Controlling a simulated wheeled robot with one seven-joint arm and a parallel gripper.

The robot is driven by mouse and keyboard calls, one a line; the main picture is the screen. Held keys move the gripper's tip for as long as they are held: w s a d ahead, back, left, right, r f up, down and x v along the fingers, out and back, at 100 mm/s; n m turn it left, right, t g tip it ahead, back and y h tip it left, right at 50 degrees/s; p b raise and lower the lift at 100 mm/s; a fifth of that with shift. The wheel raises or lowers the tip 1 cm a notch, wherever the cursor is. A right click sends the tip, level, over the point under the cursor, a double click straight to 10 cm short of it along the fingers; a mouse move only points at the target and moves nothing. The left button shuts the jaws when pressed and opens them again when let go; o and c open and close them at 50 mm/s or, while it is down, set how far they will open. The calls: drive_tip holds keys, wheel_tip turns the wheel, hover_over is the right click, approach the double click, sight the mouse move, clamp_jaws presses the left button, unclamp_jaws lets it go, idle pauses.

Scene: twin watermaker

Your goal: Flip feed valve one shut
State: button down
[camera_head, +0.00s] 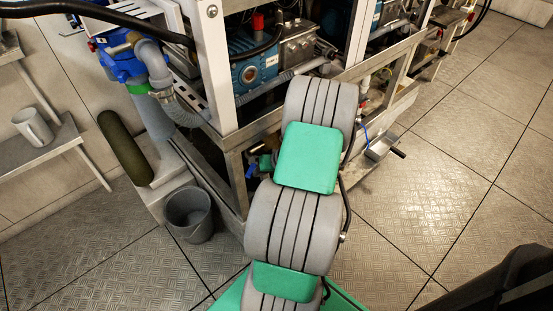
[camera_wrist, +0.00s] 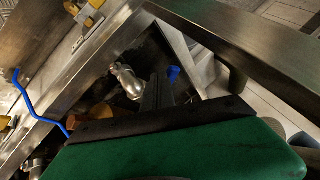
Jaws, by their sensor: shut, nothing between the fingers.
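In the wrist view, my gripper (camera_wrist: 158,88) has its dark fingers together and empty, reaching into the shadowed opening of a metal frame. A shiny metal fitting (camera_wrist: 128,82) is just left of the fingers. A small blue piece, perhaps a valve handle end (camera_wrist: 174,72), shows just right of the fingertips; I cannot tell if they touch. A long bent blue lever (camera_wrist: 38,105) is at the left. In the head view, a blue handle (camera_head: 251,170) shows low in the frame, left of my arm. My gripper is hidden there. I cannot tell which handle is feed valve one.
The metal frame's beam (camera_wrist: 240,45) crosses close above my gripper in the wrist view. In the head view, a blue pump (camera_head: 252,70) sits inside the frame. A grey bucket (camera_head: 188,214) stands on the floor at left.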

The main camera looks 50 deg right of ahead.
sight(248, 175)
drive_tip(key=shift+w+a+p, duration=0.3)
drive_tip(key=shift+w+a, duration=0.65)
drive_tip(key=shift+w+a+f, duration=0.1)
drive_tip(key=shift+w+a, duration=0.2)
drive_tip(key=shift+w, duration=0.3)
drive_tip(key=s+a+r+p, duration=0.4)
drive_tip(key=s+r, duration=0.4)
drive_tip(key=shift+s+a, duration=0.15)
drive_tip(key=shift+a, duration=0.05)
